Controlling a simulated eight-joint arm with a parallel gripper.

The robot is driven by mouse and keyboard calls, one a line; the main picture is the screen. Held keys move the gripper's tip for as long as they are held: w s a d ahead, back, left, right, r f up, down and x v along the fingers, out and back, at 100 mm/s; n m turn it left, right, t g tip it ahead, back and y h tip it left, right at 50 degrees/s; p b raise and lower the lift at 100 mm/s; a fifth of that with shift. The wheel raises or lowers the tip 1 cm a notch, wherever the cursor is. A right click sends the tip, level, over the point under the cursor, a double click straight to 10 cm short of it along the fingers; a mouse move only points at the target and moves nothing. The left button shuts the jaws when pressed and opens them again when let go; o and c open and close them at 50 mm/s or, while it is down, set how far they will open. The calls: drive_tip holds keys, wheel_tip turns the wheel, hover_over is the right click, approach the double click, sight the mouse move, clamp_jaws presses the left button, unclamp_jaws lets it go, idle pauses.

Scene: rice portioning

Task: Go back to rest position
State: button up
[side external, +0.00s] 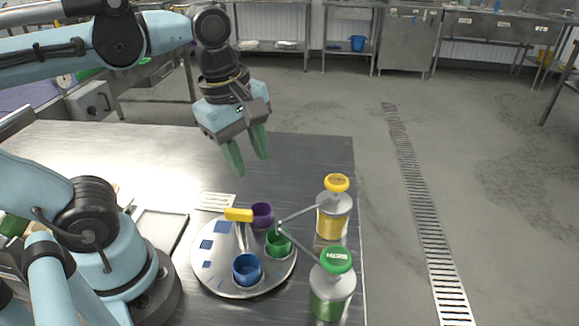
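My gripper (248,158) hangs in the air above the far part of the steel table (310,155), with its two green fingers pointing down. The fingers are apart and nothing shows between them. Below and nearer the camera, a round metal tray (212,276) carries a purple cup (262,213), a green cup (277,246) and a blue cup (246,268). A yellow-handled tool (239,214) stands among the cups on the tray. My gripper is clear of all of these.
A yellow-topped dispenser (334,210) and a green-topped dispenser (332,285) stand at the table's right edge, with spouts reaching toward the tray. A rectangular metal tray (160,230) lies left of the round tray. The far part of the table is bare.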

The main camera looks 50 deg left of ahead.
drive_tip(key=w+a+f+m+t, duration=0.2)
drive_tip(key=w+f+m+t, duration=0.3)
drive_tip(key=m, duration=1.4)
drive_tip(key=shift+w+a+f, duration=0.15)
drive_tip(key=shift+a, duration=0.25)
